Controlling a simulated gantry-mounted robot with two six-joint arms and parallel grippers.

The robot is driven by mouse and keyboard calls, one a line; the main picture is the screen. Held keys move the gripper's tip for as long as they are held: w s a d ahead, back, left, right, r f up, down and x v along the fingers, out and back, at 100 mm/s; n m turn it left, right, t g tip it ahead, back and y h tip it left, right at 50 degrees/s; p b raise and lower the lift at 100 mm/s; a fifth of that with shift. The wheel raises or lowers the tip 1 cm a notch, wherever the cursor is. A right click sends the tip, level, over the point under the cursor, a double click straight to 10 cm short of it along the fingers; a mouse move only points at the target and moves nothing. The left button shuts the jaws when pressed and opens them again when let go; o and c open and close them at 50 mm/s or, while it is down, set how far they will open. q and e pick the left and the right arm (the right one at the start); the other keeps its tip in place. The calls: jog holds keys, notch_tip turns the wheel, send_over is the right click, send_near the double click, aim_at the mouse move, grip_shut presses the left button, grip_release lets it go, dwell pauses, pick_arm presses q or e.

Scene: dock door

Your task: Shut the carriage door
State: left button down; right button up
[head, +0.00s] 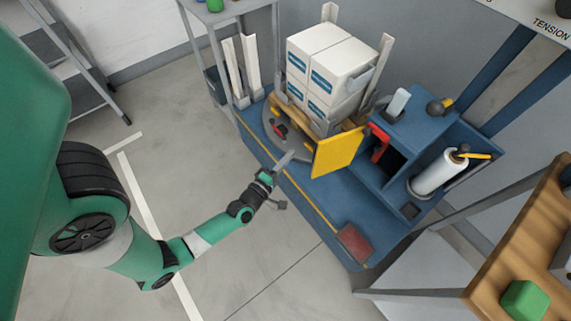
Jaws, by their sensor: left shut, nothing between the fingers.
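A yellow panel (338,152), which looks like the carriage door, stands out at an angle from the blue machine (318,190), in front of the boxes. Its right edge is close to the blue housing, beside a red handle (378,143). A white film roll (440,172) stands upright in the housing to the right. My left gripper (285,160) reaches in from the lower left. Its fingers are shut and empty, just left of the yellow panel. My right gripper is not in view.
White boxes (325,70) are stacked on a wooden pallet (296,116) over a grey turntable (272,128). White corner posts (250,65) stand at the left. A wooden bench (520,235) with a green block (525,300) is at lower right. Floor in front is clear.

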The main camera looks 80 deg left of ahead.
pick_arm(q)
jog(key=b+x, duration=0.1)
jog(key=x, duration=0.5)
jog(key=d+p, duration=0.1)
jog(key=d, duration=0.1)
jog(key=w+d+p, duration=0.1)
jog(key=shift+d, duration=0.4)
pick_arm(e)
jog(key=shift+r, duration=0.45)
pick_arm(q)
jog(key=shift+d+p, duration=0.1)
jog(key=shift+p, duration=0.25)
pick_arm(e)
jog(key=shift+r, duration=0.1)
pick_arm(q)
jog(key=shift+d+n+g+y+p, duration=0.3)
jog(key=shift+d+n+g+y, duration=0.1)
jog(key=shift+d+g+y, duration=0.15)
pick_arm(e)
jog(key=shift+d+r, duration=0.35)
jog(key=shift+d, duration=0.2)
pick_arm(q)
jog(key=shift+d, duration=0.1)
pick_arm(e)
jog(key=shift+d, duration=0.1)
